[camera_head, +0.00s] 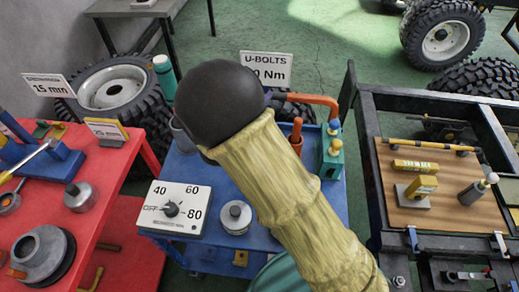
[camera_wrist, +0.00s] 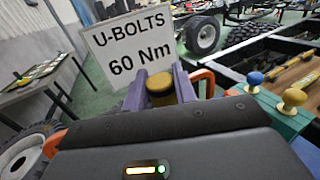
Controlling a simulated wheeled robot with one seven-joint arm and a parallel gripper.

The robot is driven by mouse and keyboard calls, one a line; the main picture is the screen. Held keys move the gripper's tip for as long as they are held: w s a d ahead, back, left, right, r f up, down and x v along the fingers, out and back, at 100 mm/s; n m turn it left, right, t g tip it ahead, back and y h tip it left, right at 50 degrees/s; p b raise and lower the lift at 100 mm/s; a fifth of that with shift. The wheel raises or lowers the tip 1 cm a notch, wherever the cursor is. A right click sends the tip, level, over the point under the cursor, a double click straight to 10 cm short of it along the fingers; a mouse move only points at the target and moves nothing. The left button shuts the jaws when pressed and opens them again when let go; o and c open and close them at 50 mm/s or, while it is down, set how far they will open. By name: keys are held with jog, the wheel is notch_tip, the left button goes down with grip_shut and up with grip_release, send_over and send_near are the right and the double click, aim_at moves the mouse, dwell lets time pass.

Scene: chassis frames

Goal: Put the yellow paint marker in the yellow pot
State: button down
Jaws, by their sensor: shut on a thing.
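In the wrist view my gripper (camera_wrist: 172,88) has its purple fingers on both sides of a yellow round-topped thing (camera_wrist: 160,88), which looks like the yellow paint marker. Its lower part is hidden behind the gripper body. In the head view my own arm covers the gripper and the held thing. I cannot make out the yellow pot in either view; the middle of the blue cart (camera_head: 200,253) is hidden behind my arm. A red-orange pot (camera_head: 296,144) with an orange stick in it stands on the cart, just right of my arm.
A U-bolts sign (camera_wrist: 128,52) stands behind the gripper. A teal block (camera_head: 331,158) with round knobs is at the cart's right. A dial box (camera_head: 175,208) and a metal weight (camera_head: 235,216) sit at its front. A red bench (camera_head: 112,165) is left, a dark chassis frame (camera_head: 362,120) right.

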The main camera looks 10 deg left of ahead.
jog(key=shift+f, duration=2.95)
jog(key=shift+f, duration=2.05)
jog(key=shift+f, duration=0.15)
jog(key=c, duration=1.1)
grip_release()
